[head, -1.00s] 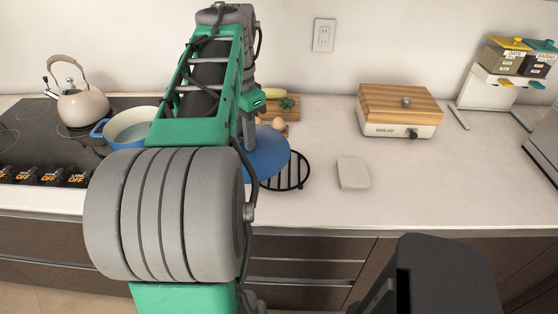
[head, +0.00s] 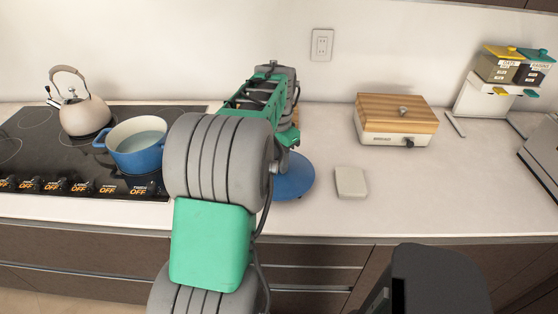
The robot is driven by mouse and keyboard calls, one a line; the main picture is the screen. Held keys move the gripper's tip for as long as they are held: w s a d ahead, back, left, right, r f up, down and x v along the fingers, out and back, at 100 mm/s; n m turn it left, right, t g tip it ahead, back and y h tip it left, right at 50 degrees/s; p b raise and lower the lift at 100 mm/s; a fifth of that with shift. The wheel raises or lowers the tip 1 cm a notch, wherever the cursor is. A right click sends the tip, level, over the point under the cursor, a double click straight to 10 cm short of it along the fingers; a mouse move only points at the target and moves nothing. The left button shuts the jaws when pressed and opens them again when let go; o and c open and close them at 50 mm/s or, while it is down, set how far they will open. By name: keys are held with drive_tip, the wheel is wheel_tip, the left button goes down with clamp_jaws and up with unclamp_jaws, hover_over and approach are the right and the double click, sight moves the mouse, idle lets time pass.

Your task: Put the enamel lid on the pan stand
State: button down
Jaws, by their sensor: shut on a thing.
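The blue enamel lid (head: 297,180) is at the counter's middle, partly covered by my arm. My gripper (head: 283,161) is over the lid's middle, mostly hidden by my own wrist, and is shut on the lid. The black barred pan stand, seen a second ago, is now hidden, with the lid covering the place where it showed. I cannot tell whether the lid touches the stand or hangs just above it.
A blue pot (head: 138,148) and a kettle (head: 82,112) stand on the black hob (head: 60,160). A pale square block (head: 351,183) lies close right of the lid. A bread box (head: 396,120) stands behind it. The front right counter is clear.

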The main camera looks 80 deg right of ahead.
drive_tip(key=shift+f, duration=0.1)
drive_tip(key=c, duration=1.2)
unclamp_jaws()
drive_tip(key=shift+o, duration=0.2)
wheel_tip(320, 180, up, 12)
drive_tip(key=w+a+f+n+t+h, duration=0.1)
drive_tip(key=w+a+f+n, duration=0.2)
drive_tip(key=w+a+n, duration=1.45)
drive_tip(key=w+a+f+n, duration=0.2)
drive_tip(key=a, duration=0.8)
drive_tip(key=w+a+f+n+t, duration=0.1)
drive_tip(key=w+a+f+n, duration=0.1)
drive_tip(key=a, duration=0.8)
drive_tip(key=w+a+f+n+t+y, duration=0.1)
drive_tip(key=w+a+f+n, duration=0.1)
drive_tip(key=a, duration=0.8)
wheel_tip(320, 180, down, 2)
drive_tip(key=shift+w+n, duration=0.3)
drive_tip(key=shift+n, duration=0.25)
